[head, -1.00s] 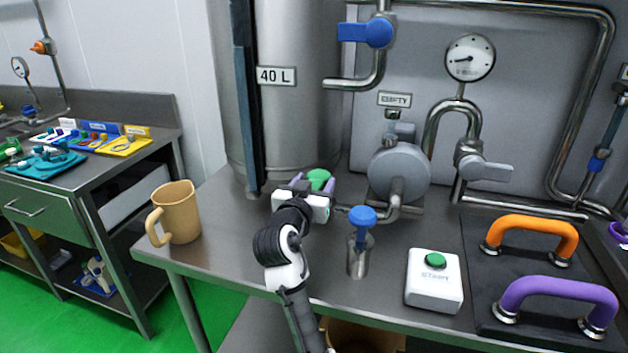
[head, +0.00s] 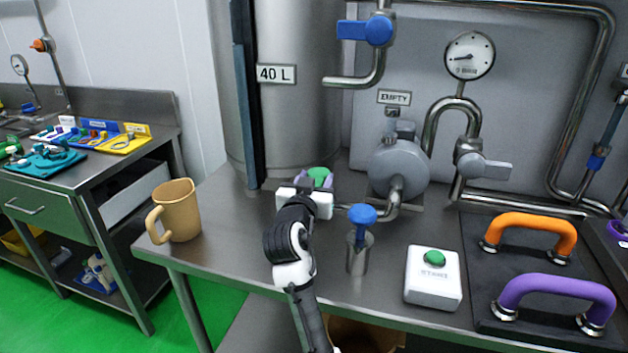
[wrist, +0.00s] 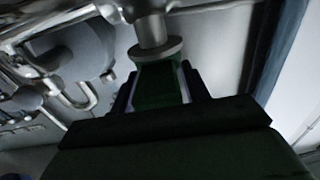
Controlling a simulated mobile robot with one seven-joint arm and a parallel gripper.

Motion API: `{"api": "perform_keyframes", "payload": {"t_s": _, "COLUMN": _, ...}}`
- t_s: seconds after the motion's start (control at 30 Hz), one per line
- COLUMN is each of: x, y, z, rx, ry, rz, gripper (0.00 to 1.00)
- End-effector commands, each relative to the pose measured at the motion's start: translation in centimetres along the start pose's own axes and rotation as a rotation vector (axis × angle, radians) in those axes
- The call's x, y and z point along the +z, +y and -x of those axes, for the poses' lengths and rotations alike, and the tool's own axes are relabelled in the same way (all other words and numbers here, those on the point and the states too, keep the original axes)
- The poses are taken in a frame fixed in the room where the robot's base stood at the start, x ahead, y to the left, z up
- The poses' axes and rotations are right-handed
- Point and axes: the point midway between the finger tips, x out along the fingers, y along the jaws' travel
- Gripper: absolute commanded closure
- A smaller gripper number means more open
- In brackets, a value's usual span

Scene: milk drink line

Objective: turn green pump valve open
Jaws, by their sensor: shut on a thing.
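The green pump valve handle (head: 319,176) shows at the foot of the steel tank, left of the round pump, mostly hidden behind my gripper (head: 316,184). In the wrist view the green handle (wrist: 160,84) sits between the two fingers of my gripper (wrist: 161,96), below a round steel collar and stem. My gripper is shut on the handle. How far the valve is turned cannot be told.
A blue-topped steel valve (head: 360,238) stands close to the right of my arm. The white start box (head: 433,277) is further right, and a tan mug (head: 175,210) stands at the table's left end. The pump (head: 399,168) is just right of the gripper.

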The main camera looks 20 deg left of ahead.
Motion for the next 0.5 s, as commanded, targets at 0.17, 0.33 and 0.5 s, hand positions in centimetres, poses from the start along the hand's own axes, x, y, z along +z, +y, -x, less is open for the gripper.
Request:
{"api": "perform_keyframes", "payload": {"t_s": 0.17, "x": -0.04, "y": 0.58, "z": -0.07, "rx": -0.108, "ry": -0.003, "rz": -0.001, "gripper": 0.95}}
{"api": "perform_keyframes", "payload": {"t_s": 0.33, "x": 0.03, "y": 0.82, "z": -0.10, "rx": -0.182, "ry": -0.002, "rz": 0.000, "gripper": 0.95}}
{"api": "perform_keyframes", "payload": {"t_s": 0.5, "x": 0.02, "y": 0.84, "z": -0.06, "rx": -0.209, "ry": 0.002, "rz": -0.001, "gripper": 0.95}}
